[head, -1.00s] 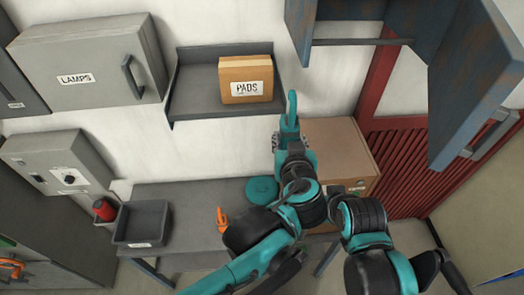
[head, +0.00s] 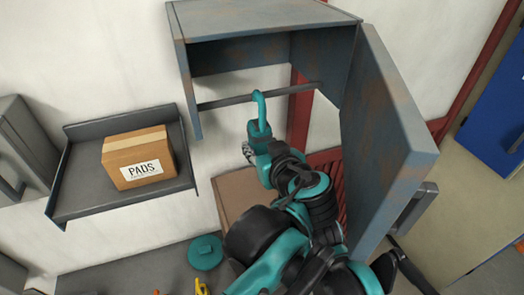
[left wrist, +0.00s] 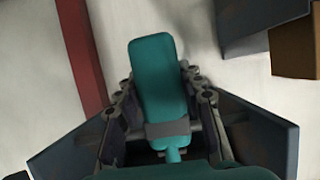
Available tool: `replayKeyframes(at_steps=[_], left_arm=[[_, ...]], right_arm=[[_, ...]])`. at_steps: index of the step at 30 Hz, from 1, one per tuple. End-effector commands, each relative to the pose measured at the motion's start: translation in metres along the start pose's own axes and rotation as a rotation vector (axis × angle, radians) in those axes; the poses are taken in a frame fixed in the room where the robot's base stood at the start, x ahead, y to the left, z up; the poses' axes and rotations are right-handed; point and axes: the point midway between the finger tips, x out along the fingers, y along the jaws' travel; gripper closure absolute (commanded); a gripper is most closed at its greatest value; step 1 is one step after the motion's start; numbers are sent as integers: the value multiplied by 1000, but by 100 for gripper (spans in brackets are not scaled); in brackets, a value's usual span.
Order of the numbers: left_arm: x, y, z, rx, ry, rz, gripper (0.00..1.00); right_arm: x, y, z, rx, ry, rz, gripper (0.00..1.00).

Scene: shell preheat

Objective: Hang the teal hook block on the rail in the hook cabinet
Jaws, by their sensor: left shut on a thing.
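The teal hook block (head: 259,132) is held upright by my left gripper (head: 258,150), its curved hook pointing up. In the head view the hook's top overlaps the rail (head: 292,91) of the hook cabinet (head: 265,16); I cannot tell whether they touch. The cabinet is blue-grey with rust patches, and its door (head: 385,140) stands open to the right. In the left wrist view the teal block (left wrist: 157,80) sits between the finger pads of my shut left gripper (left wrist: 160,110). My right gripper is not seen.
A grey shelf (head: 75,205) with a cardboard PADS box (head: 138,158) is left of the cabinet. A round teal object (head: 205,252) lies on the bench below, beside a brown carton (head: 230,198). The open door bounds the space on the right.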

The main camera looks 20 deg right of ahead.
Motion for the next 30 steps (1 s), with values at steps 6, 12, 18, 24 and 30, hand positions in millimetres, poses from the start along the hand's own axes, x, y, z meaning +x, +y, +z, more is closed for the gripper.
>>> replayKeyframes(at_steps=[6, 12, 18, 24, 30], left_arm=[[17, 0, -7, -1, 1, -1, 100], [33, 0, -14, -1, 0, -1, 100], [48, 0, -20, -1, 0, -1, 100], [63, 0, -26, -1, 1, -1, 100], [69, 0, -12, 0, 1, 0, 100]], right_arm=[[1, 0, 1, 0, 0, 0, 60], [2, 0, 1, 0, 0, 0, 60], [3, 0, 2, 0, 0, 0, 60], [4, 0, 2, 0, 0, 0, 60], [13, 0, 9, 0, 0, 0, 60]])
